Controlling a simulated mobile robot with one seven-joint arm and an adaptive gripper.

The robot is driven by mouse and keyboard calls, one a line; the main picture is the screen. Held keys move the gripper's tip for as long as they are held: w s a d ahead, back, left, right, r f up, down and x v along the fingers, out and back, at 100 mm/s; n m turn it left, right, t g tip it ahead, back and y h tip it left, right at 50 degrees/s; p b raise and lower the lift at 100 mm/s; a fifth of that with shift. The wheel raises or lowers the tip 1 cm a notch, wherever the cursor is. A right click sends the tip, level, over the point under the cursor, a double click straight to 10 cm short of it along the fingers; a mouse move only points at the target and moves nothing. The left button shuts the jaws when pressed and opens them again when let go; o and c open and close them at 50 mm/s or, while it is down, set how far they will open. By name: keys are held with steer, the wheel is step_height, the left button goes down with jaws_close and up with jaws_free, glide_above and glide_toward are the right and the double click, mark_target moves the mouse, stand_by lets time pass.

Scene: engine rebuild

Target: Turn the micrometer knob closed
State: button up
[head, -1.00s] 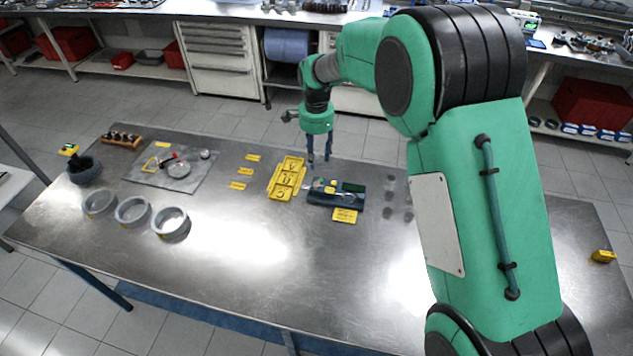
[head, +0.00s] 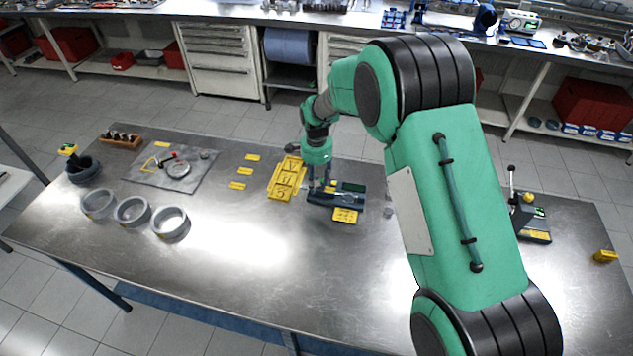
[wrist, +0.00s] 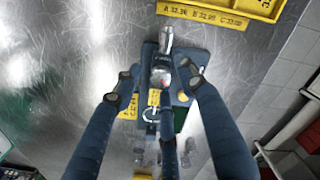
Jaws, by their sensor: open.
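The micrometer (wrist: 163,72) is a silver tool lying along a dark blue stand on the steel table, with its silver knob (wrist: 166,38) at the top of the wrist view. In the head view the blue stand (head: 347,202) sits near the table's far edge, and my gripper partly hides the micrometer. My gripper (head: 318,190) is low over the stand's left part. In the wrist view its open fingers (wrist: 160,82) stand on either side of the micrometer's body, with gaps visible. I cannot tell whether they touch it.
A yellow tray (head: 287,178) stands close left of the stand, and a yellow label (head: 344,216) lies in front. Three grey rings (head: 132,211) and a grey mat (head: 150,178) are farther left. A black device (head: 530,220) stands right of my arm. The front middle is clear.

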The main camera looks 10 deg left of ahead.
steer(key=shift+f, duration=0.2)
jaws_close()
